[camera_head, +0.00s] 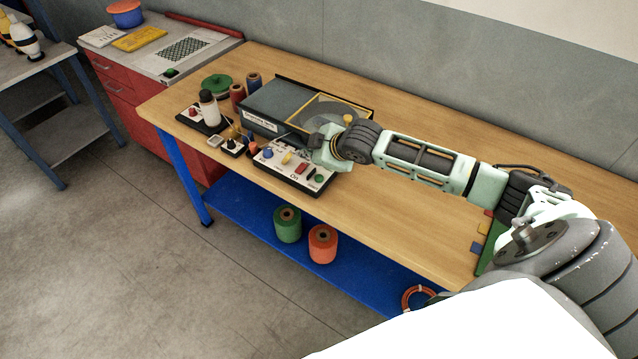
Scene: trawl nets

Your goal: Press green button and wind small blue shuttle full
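A pale control panel (282,171) lies at the front edge of the wooden workbench. A green button (319,177) is at its right end, beside a red button (301,168). A blue knob (267,154) and a yellow one (286,158) are on its left part. My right gripper (318,153) hangs over the back right of the panel, a little behind the green button. Its fingers are too small to tell open from shut. My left gripper is out of view.
A dark grey machine (283,105) with a yellow-framed opening stands behind the panel, partly hidden by my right arm. Spools (237,96), a white bottle (208,106) and a green disc (216,83) stand to its left. Green (287,225) and orange (322,244) spools are on the blue lower shelf.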

